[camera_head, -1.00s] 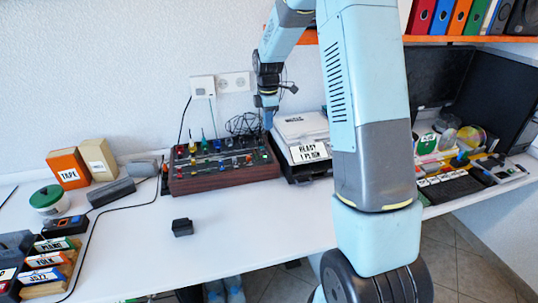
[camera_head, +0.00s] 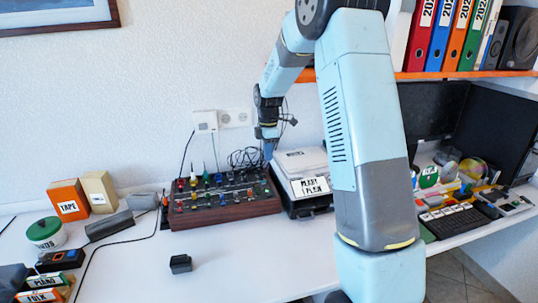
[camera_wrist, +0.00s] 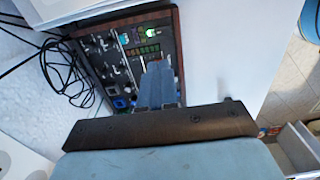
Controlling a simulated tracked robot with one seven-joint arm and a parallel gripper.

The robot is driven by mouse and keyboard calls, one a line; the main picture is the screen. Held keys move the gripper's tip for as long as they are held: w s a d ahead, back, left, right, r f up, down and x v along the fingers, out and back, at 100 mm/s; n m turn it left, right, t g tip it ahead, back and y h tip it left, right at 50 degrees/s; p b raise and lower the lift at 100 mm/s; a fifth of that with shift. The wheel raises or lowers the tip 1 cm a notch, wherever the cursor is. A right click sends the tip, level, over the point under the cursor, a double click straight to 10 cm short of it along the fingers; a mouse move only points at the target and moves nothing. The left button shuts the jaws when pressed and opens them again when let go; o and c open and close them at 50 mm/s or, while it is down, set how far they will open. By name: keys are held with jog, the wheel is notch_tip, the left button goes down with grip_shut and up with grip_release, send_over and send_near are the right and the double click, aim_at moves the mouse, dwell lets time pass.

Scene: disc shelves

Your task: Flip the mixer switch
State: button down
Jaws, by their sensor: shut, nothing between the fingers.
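The mixer (camera_head: 225,203) is a dark panel with wooden sides and several coloured knobs, standing on the white desk near the wall. In the wrist view the mixer (camera_wrist: 108,65) lies beyond my fingers, with knobs, sliders and a lit green display. My gripper (camera_head: 269,155) is shut and empty, pointing down near the mixer's back right corner, beside the white-lidded device. In the wrist view my gripper's fingers (camera_wrist: 158,75) are together and cover part of the panel. I cannot tell whether they touch it. I cannot single out the mixer switch.
A white-lidded device (camera_head: 300,162) stands just right of the mixer. Black cables (camera_head: 245,158) lie behind it. A small dark box (camera_head: 180,264) sits on the desk in front. Orange and cream boxes (camera_head: 69,200) stand at left.

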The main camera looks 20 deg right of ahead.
notch_tip(320, 180, up, 12)
jog(key=shift+f, duration=0.15)
dwell(0.3)
dwell(0.4)
